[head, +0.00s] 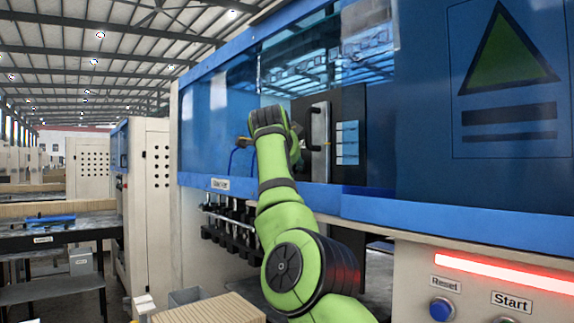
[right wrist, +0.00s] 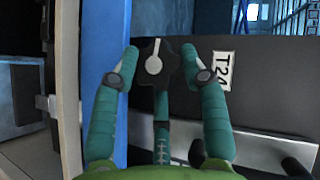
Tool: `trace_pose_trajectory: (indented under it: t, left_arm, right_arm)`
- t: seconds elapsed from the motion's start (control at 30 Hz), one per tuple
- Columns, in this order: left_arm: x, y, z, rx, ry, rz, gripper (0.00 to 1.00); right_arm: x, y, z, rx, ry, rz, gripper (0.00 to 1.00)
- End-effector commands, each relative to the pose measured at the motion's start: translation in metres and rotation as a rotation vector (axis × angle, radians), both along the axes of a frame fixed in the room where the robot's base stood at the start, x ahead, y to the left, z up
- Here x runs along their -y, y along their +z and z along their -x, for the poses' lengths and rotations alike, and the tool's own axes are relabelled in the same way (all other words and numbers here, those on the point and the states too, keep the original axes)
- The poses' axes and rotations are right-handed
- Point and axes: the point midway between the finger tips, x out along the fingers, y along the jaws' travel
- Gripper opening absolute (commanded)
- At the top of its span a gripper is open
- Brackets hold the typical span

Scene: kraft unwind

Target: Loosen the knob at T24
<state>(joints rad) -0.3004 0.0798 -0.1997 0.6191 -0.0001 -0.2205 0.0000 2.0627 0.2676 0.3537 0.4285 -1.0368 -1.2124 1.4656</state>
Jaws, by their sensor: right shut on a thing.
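In the right wrist view, a dark lobed knob (right wrist: 171,66) with a pale round-ended pointer mark sits on a dark panel (right wrist: 265,95). A white T24 label (right wrist: 222,70), turned sideways, is just to its right. My right gripper (right wrist: 160,54) is shut on the knob, with teal fingers on its left and right sides and another below it. In the head view my green right arm reaches up to the machine opening, and its wrist hides the knob and most of the gripper. My left gripper is not in view.
A blue post (right wrist: 105,40) stands close left of the fingers. In the head view, a pale vertical handle (head: 320,140) and blue labels (head: 347,142) are right of my wrist. The machine's blue lower rail (head: 430,214) runs below. Reset (head: 441,309) and Start buttons are lower right.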

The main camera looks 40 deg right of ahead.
Motion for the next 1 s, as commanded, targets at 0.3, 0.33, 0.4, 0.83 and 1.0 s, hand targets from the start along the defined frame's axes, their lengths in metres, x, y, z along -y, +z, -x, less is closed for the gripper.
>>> trace_pose_trajectory:
  t: [0.3, 0.33, 0.4, 0.83, 1.0]
  left_arm:
    - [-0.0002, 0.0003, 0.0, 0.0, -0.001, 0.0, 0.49]
    - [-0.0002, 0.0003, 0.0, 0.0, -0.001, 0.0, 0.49]
    - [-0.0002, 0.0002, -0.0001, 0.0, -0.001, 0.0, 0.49]
    - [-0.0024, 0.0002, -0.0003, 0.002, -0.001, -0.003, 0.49]
    - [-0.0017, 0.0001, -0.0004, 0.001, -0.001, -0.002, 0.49]
  right_arm:
    - [0.0034, 0.0018, 0.0031, -0.007, -0.009, 0.005, 0.12]
    - [0.0034, 0.0018, 0.0032, -0.007, -0.009, 0.005, 0.12]
    - [0.0034, 0.0016, 0.0032, -0.007, -0.009, 0.005, 0.52]
    - [0.0017, -0.0001, 0.0018, -0.009, -0.005, 0.0, 0.72]
    - [-0.0029, 0.0022, 0.004, -0.009, -0.007, 0.0, 0.72]
